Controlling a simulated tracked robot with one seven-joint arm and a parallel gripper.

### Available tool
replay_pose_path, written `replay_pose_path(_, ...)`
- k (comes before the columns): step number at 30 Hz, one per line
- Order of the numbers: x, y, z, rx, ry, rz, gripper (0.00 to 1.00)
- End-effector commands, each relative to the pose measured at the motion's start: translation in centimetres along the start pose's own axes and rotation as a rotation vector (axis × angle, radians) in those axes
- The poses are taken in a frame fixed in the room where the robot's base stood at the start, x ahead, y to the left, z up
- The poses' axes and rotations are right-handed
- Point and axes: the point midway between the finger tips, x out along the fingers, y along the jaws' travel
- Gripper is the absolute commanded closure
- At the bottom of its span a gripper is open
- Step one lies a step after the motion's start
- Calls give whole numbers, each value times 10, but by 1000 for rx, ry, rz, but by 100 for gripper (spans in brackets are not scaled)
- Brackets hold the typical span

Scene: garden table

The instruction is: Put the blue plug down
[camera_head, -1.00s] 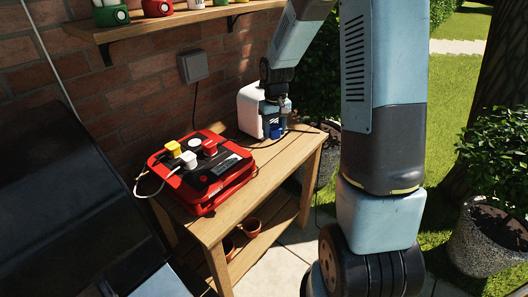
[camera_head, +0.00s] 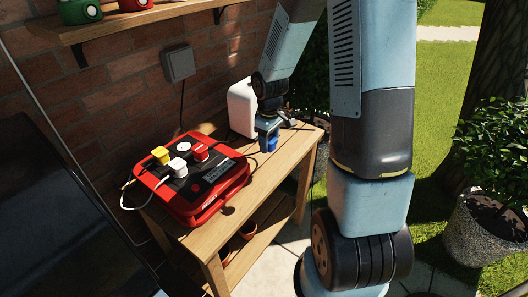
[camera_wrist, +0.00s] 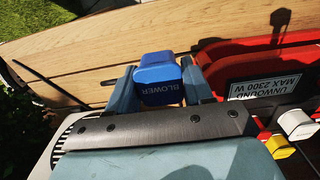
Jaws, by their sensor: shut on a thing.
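The blue plug (camera_wrist: 158,78), marked BLOWER, sits between the two fingers of my gripper (camera_wrist: 160,88) in the wrist view. My gripper is shut on it. In the head view my gripper (camera_head: 268,138) is over the right part of the wooden table (camera_head: 262,178), and the blue plug (camera_head: 271,144) shows just below the fingers. I cannot tell whether the plug touches the tabletop. The red power box (camera_head: 205,205) lies to the left of the gripper, with a yellow plug (camera_head: 160,153), a white plug (camera_head: 177,167) and a red plug (camera_head: 200,152) on top.
A white box-like object (camera_head: 240,108) stands behind my gripper near the wall. A grey wall socket (camera_head: 178,64) hangs on the bricks with a cable running down. A black cable (camera_wrist: 45,88) lies at the table's end. Clay pots (camera_head: 248,229) stand on the lower shelf.

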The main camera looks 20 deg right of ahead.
Motion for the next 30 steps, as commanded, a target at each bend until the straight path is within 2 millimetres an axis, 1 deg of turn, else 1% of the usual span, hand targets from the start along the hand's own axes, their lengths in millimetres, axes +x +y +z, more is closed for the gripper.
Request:
replay_pose_path(2, 8, 9, -12, -1, -1, -1, 98)
replay_pose_path(9, 40, 23, -33, -2, -2, -2, 98)
replay_pose_path(13, 52, 30, -41, -1, -2, -1, 98)
replay_pose_path(23, 67, 37, -51, -1, 0, 0, 98)
replay_pose_path(27, 87, 36, -50, -1, -2, -1, 98)
replay_pose_path(30, 95, 37, -50, -1, -2, 0, 98)
